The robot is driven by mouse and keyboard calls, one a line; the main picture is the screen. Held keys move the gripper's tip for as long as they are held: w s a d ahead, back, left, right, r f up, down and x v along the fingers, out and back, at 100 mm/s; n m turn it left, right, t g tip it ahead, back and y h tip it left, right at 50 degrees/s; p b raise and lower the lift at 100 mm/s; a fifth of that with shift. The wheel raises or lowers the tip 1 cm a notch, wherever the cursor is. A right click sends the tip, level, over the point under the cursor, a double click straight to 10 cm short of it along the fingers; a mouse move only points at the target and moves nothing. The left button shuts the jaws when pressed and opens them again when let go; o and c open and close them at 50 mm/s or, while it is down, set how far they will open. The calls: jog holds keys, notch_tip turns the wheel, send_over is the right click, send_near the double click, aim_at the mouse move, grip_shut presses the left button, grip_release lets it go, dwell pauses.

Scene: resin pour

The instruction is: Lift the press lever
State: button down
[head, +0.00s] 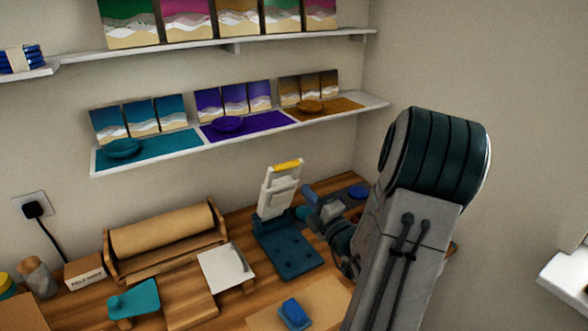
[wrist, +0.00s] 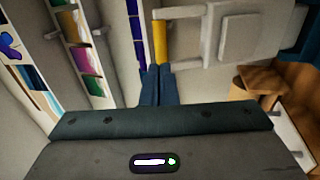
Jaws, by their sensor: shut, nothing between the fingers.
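The press has a teal base (head: 288,250) on the wooden bench. Its white lever (head: 278,195) stands nearly upright, with a yellow grip (head: 287,165) across its top end. In the wrist view the white lever frame (wrist: 232,38) is at upper right and the yellow grip (wrist: 160,42) is just beyond my fingertips. My gripper (head: 308,192) is shut and empty, to the right of the raised lever and lower than the yellow grip. In the wrist view my gripper (wrist: 157,68) shows its fingers together near the grip; I cannot tell whether they touch it.
A paper roll on a wooden holder (head: 165,240) stands at the left. A white sheet (head: 225,268), a teal piece (head: 135,299) and a blue block (head: 294,313) lie in front. A shelf (head: 150,158) with coloured panels runs above the bench. The right wall is close to my arm.

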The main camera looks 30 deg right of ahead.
aim_at(288, 168)
jog(key=p+x, duration=0.1)
jog(key=x, duration=0.6)
jog(key=shift+w, duration=0.35)
jog(key=shift+d+r, duration=0.1)
